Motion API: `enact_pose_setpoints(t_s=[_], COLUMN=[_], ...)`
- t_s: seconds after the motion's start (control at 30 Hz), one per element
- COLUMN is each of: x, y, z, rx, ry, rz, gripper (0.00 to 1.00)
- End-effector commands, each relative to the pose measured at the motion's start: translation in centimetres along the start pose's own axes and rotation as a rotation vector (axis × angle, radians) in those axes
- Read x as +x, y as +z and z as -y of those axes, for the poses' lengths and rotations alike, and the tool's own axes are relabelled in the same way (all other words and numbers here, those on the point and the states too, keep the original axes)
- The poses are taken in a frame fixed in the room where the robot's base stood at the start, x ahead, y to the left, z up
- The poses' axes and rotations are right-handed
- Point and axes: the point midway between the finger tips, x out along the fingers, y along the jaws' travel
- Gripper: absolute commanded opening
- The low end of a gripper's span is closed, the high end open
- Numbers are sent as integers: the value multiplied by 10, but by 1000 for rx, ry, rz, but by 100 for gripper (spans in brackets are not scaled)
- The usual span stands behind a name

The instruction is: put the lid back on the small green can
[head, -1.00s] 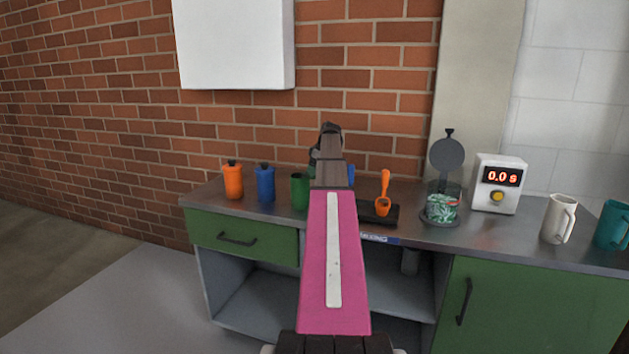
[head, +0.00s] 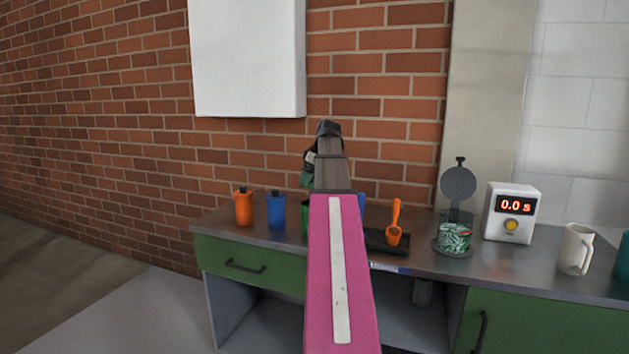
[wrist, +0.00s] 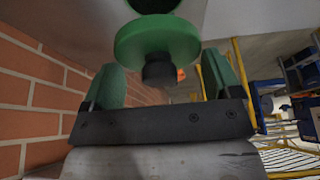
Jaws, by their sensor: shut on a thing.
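The small green can (head: 305,209) stands on the counter right of the blue can. My pink arm hides most of it, and its top is hard to make out. My gripper (head: 308,170) is raised above and behind the can, mostly behind my arm. In the wrist view my gripper (wrist: 161,75) has its green fingers on either side of a green lid (wrist: 157,41) with a black knob. It is shut on this lid. The contact of the fingertips is not clear.
An orange can (head: 243,208) and a blue can (head: 276,211) with black knobs stand at left. Right of my arm are an orange scoop (head: 395,225) on a black tray, an open glass jar (head: 454,237), a timer (head: 511,213) reading 0.0 s and a white mug (head: 575,249).

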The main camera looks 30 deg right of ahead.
Motion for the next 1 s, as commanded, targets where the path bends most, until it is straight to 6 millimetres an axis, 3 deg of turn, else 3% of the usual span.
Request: enact_pose_setpoints(t_s=[0.27,1.0], x=[7,57], y=[3,24], z=[2,1], rx=[0,0], ry=[-1,0], rz=[0,0], gripper=[60,60])
